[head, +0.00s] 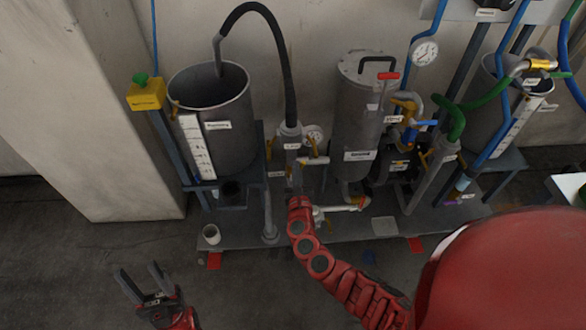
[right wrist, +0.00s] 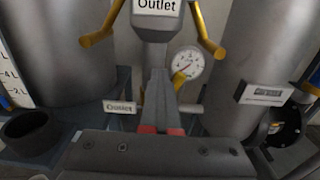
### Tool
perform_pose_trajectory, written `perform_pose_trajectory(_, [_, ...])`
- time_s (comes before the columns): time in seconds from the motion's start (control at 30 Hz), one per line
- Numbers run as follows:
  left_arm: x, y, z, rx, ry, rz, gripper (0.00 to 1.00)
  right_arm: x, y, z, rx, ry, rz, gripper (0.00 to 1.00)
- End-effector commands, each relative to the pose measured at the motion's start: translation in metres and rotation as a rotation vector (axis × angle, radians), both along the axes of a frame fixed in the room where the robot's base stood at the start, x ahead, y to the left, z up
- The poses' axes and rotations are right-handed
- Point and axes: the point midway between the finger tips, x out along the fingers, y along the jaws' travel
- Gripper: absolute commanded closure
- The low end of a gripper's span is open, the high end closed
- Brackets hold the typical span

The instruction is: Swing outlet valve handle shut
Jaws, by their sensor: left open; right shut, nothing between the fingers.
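A grey upright pipe fitting with an "Outlet" label (right wrist: 158,5) is at the top of the right wrist view. One yellow handle (right wrist: 98,32) angles down at its left and another (right wrist: 208,35) at its right. A second "Outlet" plate (right wrist: 120,107) sits lower left by a small pipe. In the head view, yellow handles flank the same pipe, at left (head: 269,148) and right (head: 310,142). My right gripper (right wrist: 157,75) is shut and empty, below and between the handles; the wrist mostly hides it in the head view. My left gripper (head: 143,284) is open and empty, low at left.
A grey open tank (head: 235,140) stands left of the pipe and a lidded grey vessel (head: 350,125) stands right. A round gauge (right wrist: 187,63) is just behind my right gripper. A white cup (head: 211,235) stands on the skid's front left.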

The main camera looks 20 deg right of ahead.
Motion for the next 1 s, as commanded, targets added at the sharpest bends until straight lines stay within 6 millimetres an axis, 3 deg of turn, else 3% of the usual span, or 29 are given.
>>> perform_pose_trajectory(1.0, [0.0, 0.0, -0.008, 0.0, 0.0, 0.0, 0.5, -0.006, -0.021, -0.008, -0.003, 0.002, -0.001, 1.0])
